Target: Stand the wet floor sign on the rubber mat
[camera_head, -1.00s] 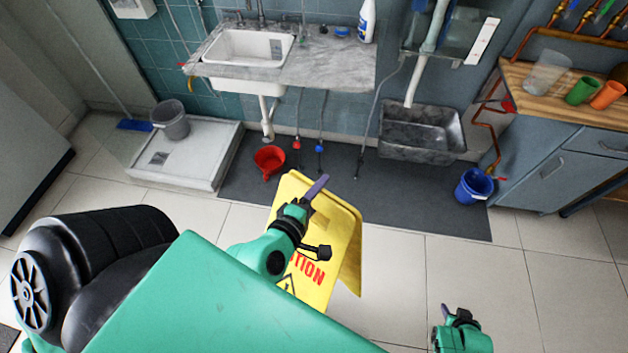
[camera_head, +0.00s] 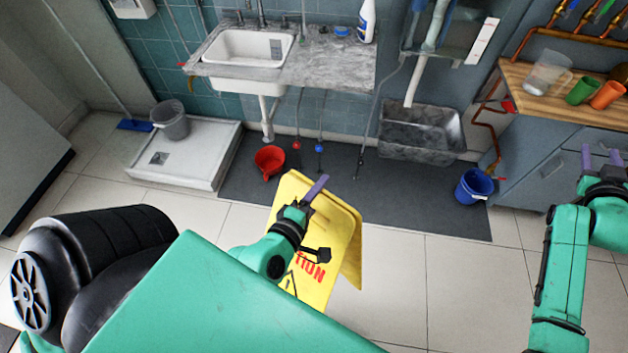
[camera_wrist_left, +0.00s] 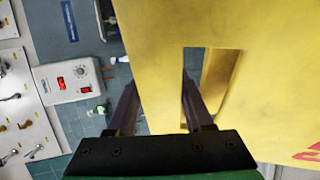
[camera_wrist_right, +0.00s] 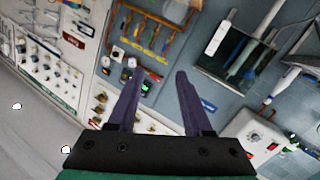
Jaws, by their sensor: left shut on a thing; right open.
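The yellow wet floor sign (camera_head: 345,238) is held in the air in front of the dark rubber mat (camera_head: 400,198), which lies on the floor below the sink. The sign hangs tilted, its two panels slightly apart at the bottom. My left gripper (camera_head: 317,187) is shut on its upper part; in the left wrist view one finger passes by the slot of the yellow panel (camera_wrist_left: 260,60). My right gripper (camera_head: 602,158) is open and empty at the right, in front of the workbench. It also shows open in the right wrist view (camera_wrist_right: 158,95).
A red bucket (camera_head: 270,160) and a blue bucket (camera_head: 474,186) stand at the mat's left and right. A stone basin (camera_head: 425,133) is at its back. A shower tray (camera_head: 185,157) with a grey bucket (camera_head: 170,118) is left. The mat's middle is clear.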

